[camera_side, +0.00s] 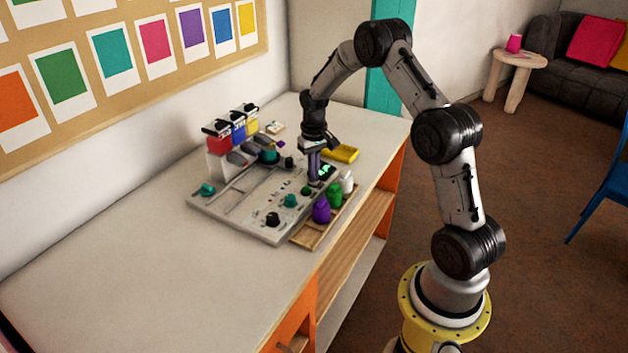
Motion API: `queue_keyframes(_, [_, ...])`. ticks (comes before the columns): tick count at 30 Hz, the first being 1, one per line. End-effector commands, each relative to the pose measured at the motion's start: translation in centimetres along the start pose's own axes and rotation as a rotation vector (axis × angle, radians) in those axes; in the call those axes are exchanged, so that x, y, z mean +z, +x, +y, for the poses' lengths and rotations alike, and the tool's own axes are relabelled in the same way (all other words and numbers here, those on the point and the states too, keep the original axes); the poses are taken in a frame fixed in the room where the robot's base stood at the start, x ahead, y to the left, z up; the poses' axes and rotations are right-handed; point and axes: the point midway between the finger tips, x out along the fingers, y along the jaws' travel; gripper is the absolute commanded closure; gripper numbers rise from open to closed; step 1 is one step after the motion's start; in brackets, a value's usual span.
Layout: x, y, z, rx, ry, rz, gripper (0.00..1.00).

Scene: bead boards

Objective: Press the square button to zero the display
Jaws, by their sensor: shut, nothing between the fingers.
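A light grey panel board (233,219) lies on the white table, with several knobs and buttons on it. A small dark display (326,171) with green lit marks sits at the board's right end; its digits are too small to read. My gripper (314,181) is shut and empty, pointing down at the board just left of the display. I cannot tell whether its tips touch the board. The square button cannot be made out; it may be hidden by the gripper. Green knobs (290,201) and a black knob (272,219) stand in front of the gripper.
A wooden tray (305,238) with purple (321,210), green (335,194) and white bottles (346,182) stands along the board's right edge. Red, blue and yellow containers (238,127) rise at the back left. The table's front left is clear.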

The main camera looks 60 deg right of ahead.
Motion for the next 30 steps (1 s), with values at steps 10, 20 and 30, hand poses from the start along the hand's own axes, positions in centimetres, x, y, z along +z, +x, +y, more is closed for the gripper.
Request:
queue_keyframes(10, [0.0,-0.3,0.0,0.0,0.0,0.001,1.0])
queue_keyframes(20, [0.0,-2.8,0.0,0.0,0.0,0.001,1.0])
queue_keyframes(30, [0.0,-5.2,0.0,0.0,0.0,0.001,1.0])
